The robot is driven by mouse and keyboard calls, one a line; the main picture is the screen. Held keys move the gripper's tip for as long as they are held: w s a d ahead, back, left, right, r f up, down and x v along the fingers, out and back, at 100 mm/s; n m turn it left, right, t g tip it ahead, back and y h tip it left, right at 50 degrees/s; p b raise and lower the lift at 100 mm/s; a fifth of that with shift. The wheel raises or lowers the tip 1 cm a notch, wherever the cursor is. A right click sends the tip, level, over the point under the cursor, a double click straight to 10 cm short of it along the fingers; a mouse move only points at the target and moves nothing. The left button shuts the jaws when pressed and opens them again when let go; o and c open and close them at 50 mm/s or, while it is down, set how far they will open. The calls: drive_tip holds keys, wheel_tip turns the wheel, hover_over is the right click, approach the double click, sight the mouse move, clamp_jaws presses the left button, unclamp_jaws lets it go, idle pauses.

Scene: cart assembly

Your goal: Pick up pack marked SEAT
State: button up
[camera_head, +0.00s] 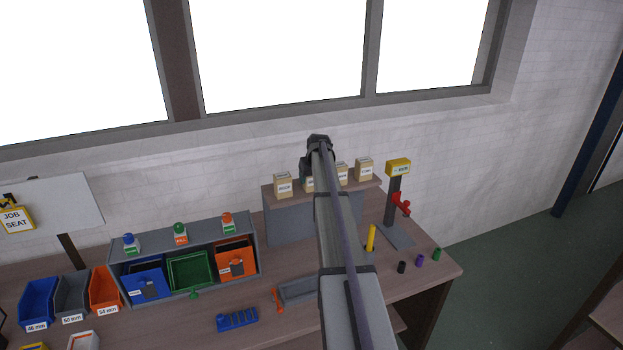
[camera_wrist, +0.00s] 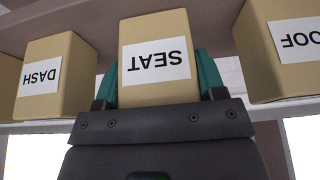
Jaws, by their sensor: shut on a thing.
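The tan pack marked SEAT (camera_wrist: 155,35) is between the teal fingers of my gripper (camera_wrist: 157,82), which is shut on it. Its label reads upside down in the wrist view. I cannot tell whether the SEAT pack still touches the shelf.
A pack marked DASH (camera_wrist: 50,75) and one ending in OOF (camera_wrist: 280,50) flank it closely. At the shelf's right end is another pack (camera_head: 364,169). A yellow-topped stand (camera_head: 397,168) with a red lever is to the right. Bins (camera_head: 73,296) line the left.

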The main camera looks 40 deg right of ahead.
drive_tip(key=shift+r+p, duration=0.75)
drive_tip(key=shift+r, duration=0.15)
wheel_tip(320, 180, up, 2)
drive_tip(key=shift+r+p, duration=0.15)
drive_tip(key=shift+p, duration=1)
drive_tip(key=s+a, duration=0.2)
drive_tip(key=s, duration=0.6)
drive_tip(key=s+a+f+b, duration=0.1)
drive_tip(key=s+a, duration=0.2)
drive_tip(key=s, duration=0.6)
drive_tip(key=shift+s+a, duration=0.15)
drive_tip(key=shift+a, duration=0.1)
